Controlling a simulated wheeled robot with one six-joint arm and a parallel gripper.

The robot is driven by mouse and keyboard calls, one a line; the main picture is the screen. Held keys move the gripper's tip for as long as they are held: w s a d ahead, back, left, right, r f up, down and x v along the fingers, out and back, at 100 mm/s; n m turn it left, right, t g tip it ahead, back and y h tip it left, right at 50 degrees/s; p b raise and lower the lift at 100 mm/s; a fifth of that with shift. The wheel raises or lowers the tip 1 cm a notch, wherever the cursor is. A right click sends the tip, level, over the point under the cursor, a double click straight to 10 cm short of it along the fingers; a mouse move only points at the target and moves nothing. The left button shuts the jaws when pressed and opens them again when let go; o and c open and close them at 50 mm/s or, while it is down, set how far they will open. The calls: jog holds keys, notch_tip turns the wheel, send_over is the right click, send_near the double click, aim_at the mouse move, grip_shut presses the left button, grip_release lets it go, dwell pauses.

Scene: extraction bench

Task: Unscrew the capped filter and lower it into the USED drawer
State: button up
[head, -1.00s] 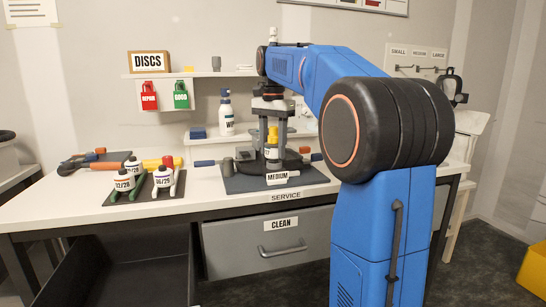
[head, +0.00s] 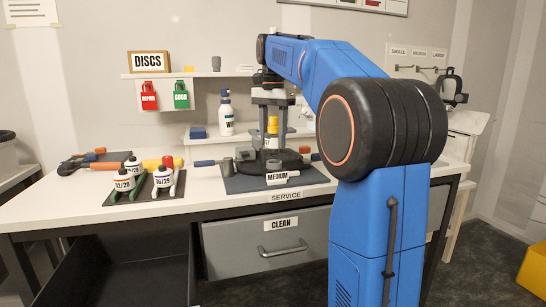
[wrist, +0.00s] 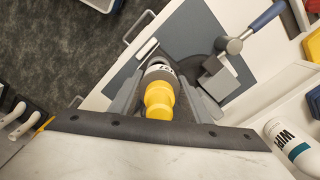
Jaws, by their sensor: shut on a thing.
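The capped filter, with a yellow stepped cap (head: 272,125) and a dark-and-white labelled body, stands upright at the dark service stand (head: 290,163) on the bench. My gripper (head: 271,140) points down over it from above, with its two grey fingers on either side, shut on it. In the wrist view the yellow cap (wrist: 159,100) lies between the fingers, with the body beyond it. Whether the filter still touches its seat cannot be told. A dark drawer (head: 120,265) is open below the bench at left; no label on it is visible.
The CLEAN drawer (head: 265,247) is closed under the bench. A MEDIUM sign (head: 283,177) stands in front of the stand. A blue-handled tool (head: 212,162) is left of the stand. A white spray bottle (head: 226,117) stands behind.

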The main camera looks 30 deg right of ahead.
aim_at(272, 126)
jog(key=shift+r, duration=1.75)
jog(key=shift+a, duration=0.1)
jog(key=w+a+f+n, duration=0.1)
jog(key=a+f+n, duration=0.2)
jog(key=a, duration=0.9)
jog(key=w+a+f+n, duration=0.1)
jog(key=a+f+n, duration=0.25)
jog(key=a, duration=0.85)
jog(key=s+a+f+n, duration=0.2)
jog(key=s+a+f, duration=0.2)
jog(key=a, duration=0.7)
jog(key=s+a+f+n, duration=0.3)
jog(key=s+a, duration=0.4)
jog(key=a, duration=0.5)
jog(key=shift+f, duration=0.35)
jog(key=shift+n, duration=0.25)
